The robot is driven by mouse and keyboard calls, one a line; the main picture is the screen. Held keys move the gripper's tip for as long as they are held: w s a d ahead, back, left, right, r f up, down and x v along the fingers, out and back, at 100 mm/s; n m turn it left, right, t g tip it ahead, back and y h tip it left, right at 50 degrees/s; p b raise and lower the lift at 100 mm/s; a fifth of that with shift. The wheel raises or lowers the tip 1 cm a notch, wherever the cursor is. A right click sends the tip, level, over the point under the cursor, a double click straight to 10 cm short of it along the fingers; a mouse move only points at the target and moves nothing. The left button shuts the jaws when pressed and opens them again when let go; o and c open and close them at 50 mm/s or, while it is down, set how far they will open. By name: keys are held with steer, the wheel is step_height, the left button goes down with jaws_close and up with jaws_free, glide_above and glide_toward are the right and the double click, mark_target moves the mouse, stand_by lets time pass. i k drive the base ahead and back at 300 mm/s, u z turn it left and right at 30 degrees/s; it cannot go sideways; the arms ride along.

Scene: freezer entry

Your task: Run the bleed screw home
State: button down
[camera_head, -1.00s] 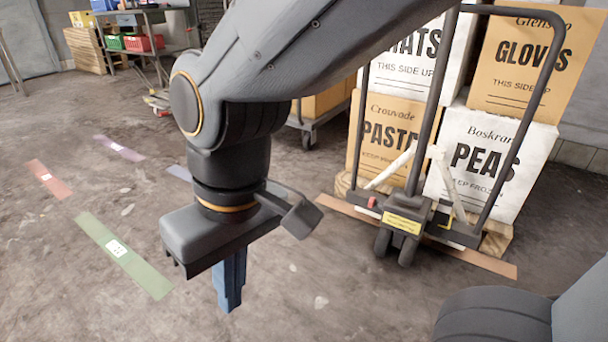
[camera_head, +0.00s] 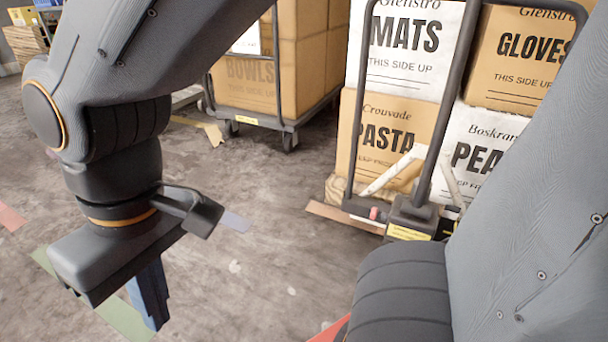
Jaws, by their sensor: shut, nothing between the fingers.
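My gripper (camera_head: 155,316) hangs over the bare floor at the lower left, its blue fingers pointing down and shut together with nothing between them. It is well left of the pallet jack (camera_head: 411,216), which has a tall dark loop handle, a yellow label and a small red part by its base. I cannot make out a bleed screw in this view. My arm hides the jack's right side and the lower right of the scene.
Stacked cartons, including a PASTA box (camera_head: 378,140) and a MATS box (camera_head: 408,45), stand behind the jack. A cart (camera_head: 262,121) carries tall brown boxes at the back. Green tape (camera_head: 120,318) marks the left floor. The middle floor is clear.

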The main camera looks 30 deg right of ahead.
mark_target(374, 211)
steer(key=z, duration=0.6)
steer(key=i, duration=0.85)
steer(key=z, duration=0.85)
